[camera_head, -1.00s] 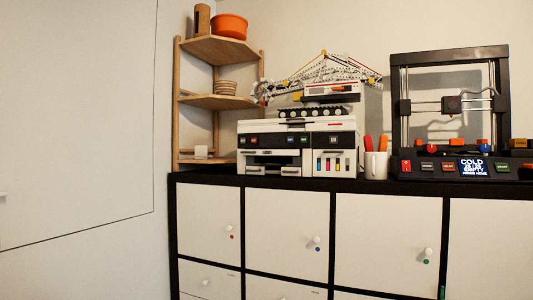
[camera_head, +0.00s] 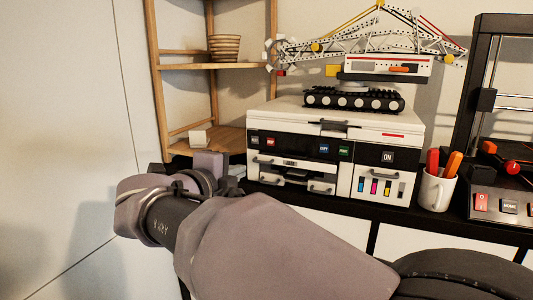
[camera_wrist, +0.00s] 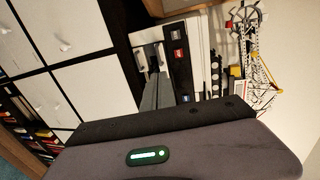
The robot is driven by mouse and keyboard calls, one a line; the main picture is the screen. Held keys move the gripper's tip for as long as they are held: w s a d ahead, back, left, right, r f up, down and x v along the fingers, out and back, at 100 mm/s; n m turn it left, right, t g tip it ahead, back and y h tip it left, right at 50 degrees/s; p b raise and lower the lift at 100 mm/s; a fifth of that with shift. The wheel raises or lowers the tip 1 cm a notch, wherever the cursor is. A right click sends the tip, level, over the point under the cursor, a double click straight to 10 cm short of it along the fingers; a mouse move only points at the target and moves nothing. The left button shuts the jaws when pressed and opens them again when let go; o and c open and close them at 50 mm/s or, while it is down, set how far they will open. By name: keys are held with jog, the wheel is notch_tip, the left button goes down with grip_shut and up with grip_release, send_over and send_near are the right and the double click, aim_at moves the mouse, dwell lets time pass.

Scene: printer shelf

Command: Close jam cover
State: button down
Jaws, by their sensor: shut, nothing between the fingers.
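The white printer (camera_head: 290,112) with a black button panel stands on the dark cabinet top. Its lower left front has a dark recess and small grey handles; ink colours show at the lower right. I cannot tell which panel is the jam cover, or whether it is open. In the wrist view the printer (camera_wrist: 202,40) appears turned on its side. My gripper (camera_wrist: 157,76) is shut and empty, its fingers pointing at the printer front. Whether they touch it is unclear. In the head view my arm largely hides the gripper, left of the printer.
A toy crane (camera_head: 385,68) stands on the printer. A mug with orange-handled tools (camera_head: 436,190) and a 3D printer (camera_head: 485,202) are to the right. A wooden corner shelf (camera_head: 205,67) is at the left. White cabinet doors (camera_wrist: 70,35) lie below.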

jog(key=p, duration=0.1)
send_near(265, 158)
jog(key=x, duration=0.4)
jog(key=shift+w+a+f, duration=0.15)
jog(key=shift+w+f, duration=0.1)
jog(key=shift+f, duration=0.25)
jog(key=shift+s, duration=0.1)
jog(key=w, duration=0.1)
jog(key=p, duration=0.1)
jog(key=w+d+p, duration=0.1)
jog(key=shift+w+d+r, duration=0.1)
jog(key=shift+w+r, duration=0.15)
jog(key=shift+w, duration=0.1)
jog(key=shift+f, duration=0.1)
